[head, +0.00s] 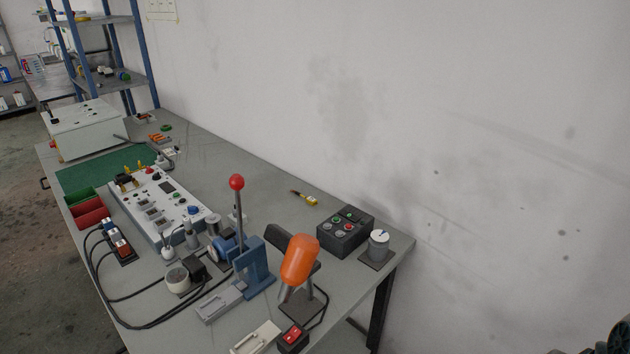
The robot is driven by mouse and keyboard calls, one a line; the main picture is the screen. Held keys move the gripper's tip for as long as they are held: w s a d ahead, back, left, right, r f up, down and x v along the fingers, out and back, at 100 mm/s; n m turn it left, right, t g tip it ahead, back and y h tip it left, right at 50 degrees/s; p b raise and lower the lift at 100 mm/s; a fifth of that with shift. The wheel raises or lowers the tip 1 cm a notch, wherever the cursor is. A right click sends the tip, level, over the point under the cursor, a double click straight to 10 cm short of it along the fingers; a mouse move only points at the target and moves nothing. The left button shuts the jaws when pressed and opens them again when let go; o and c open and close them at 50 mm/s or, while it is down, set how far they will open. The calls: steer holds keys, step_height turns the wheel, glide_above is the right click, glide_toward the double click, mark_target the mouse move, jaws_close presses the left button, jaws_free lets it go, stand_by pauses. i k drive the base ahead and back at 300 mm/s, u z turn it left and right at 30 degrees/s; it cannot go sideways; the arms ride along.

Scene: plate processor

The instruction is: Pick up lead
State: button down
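I cannot tell for sure which thing is the lead. Black cables (150,325) loop over the left front part of the grey workbench (290,225), running from a socket strip (117,245). Small yellow parts (128,169) sit at the far end of a white control panel (160,207), too small to make out. My gripper is not in view. A dark shape at the bottom right corner may be part of my arm.
A blue lever press with a red knob (237,182) and an orange-headed device (299,260) stand up from the bench. A black button box (345,230) and grey-white cylinder (378,243) are at right. Bare bench surrounds a yellow-handled tool (306,198) near the wall.

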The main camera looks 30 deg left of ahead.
mark_target(313, 202)
steer(key=u, duration=0.8)
steer(key=i, duration=0.75)
steer(key=u, duration=1.4)
steer(key=k, duration=1.3)
steer(key=z, duration=0.05)
steer(key=i, duration=0.5)
steer(key=z, duration=0.65)
steer(key=i, duration=1.05)
steer(key=u, duration=0.4)
